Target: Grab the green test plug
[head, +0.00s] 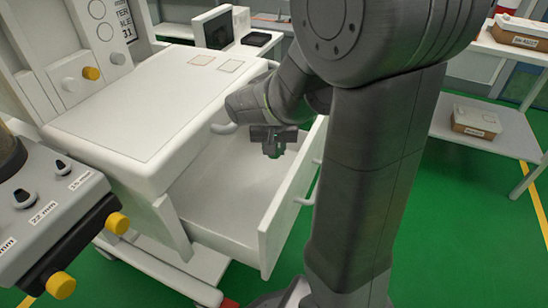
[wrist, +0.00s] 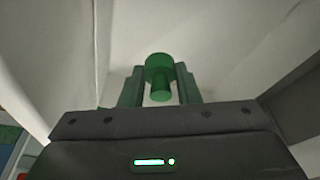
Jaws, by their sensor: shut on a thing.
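The green test plug (wrist: 160,70) shows in the wrist view as a short green cylinder with a wider head, between my two fingers. My gripper (wrist: 160,88) is shut on it. In the head view my gripper (head: 273,150) hangs inside the open white drawer (head: 222,205) of the cart, toward its far right part. The plug is hard to make out there, small and dark at the fingertips. I cannot tell whether the plug touches the drawer floor.
The drawer front (head: 290,205) stands pulled out to the right, with a handle. The white cart top (head: 140,105) lies left of my arm. Knobs with yellow ends (head: 118,223) stick out at the lower left. A shelf with a cardboard box (head: 476,122) stands at the right. Green floor is clear between.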

